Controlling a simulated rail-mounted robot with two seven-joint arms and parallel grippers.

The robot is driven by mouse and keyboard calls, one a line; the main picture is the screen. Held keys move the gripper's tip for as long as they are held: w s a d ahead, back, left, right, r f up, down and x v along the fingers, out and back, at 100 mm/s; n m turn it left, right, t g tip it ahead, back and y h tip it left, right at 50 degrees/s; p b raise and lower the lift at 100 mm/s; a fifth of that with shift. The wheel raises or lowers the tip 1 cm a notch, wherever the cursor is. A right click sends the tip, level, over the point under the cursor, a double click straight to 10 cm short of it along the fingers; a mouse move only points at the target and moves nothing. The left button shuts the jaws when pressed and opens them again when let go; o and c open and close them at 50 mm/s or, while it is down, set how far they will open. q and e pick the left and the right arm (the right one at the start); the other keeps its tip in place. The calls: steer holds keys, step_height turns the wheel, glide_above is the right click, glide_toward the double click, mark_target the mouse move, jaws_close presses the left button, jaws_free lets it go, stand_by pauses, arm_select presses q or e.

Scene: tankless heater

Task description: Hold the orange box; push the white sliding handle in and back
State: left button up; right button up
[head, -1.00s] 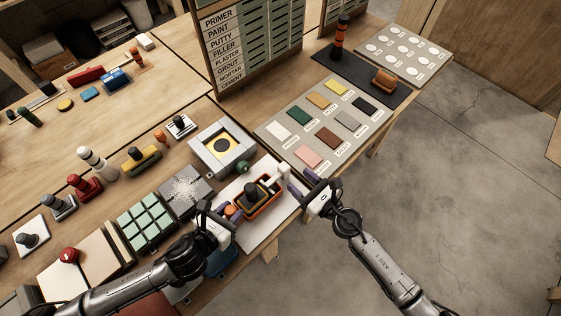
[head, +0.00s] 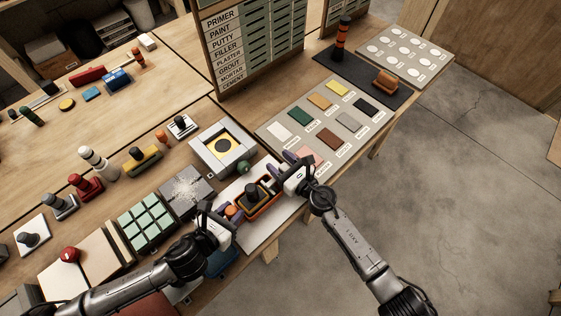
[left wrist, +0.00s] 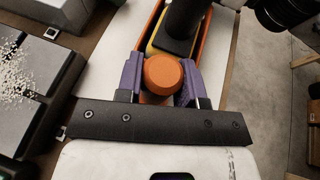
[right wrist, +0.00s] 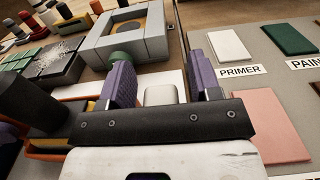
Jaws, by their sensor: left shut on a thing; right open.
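The orange box (head: 268,210) lies on a white board (head: 252,236) at the bench's front edge, with a black upright post (head: 253,192) and a yellow part inside. My left gripper (head: 231,212) is shut on the round orange knob (left wrist: 163,75) at the box's near end, its purple fingers on both sides. My right gripper (head: 291,163) is open beyond the box's far end. In the right wrist view the white handle (right wrist: 160,93) stands between the open purple fingers (right wrist: 161,70); I cannot tell whether they touch it. My right gripper hides the handle in the head view.
A grey frame with a yellow panel (head: 222,146) and a green knob (head: 243,166) stand close behind. A grey board of colour samples (head: 296,138) lies to the right. A green-tiled block (head: 144,222) and a speckled grey block (head: 185,190) stand left.

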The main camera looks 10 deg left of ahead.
steer(key=shift+c, duration=0.4)
jaws_close()
steer(key=shift+w+d, duration=0.7)
steer(key=shift+w, duration=0.05)
steer(key=shift+o, duration=0.4)
jaws_free()
steer(key=shift+s, duration=0.1)
steer(key=v, duration=1.2)
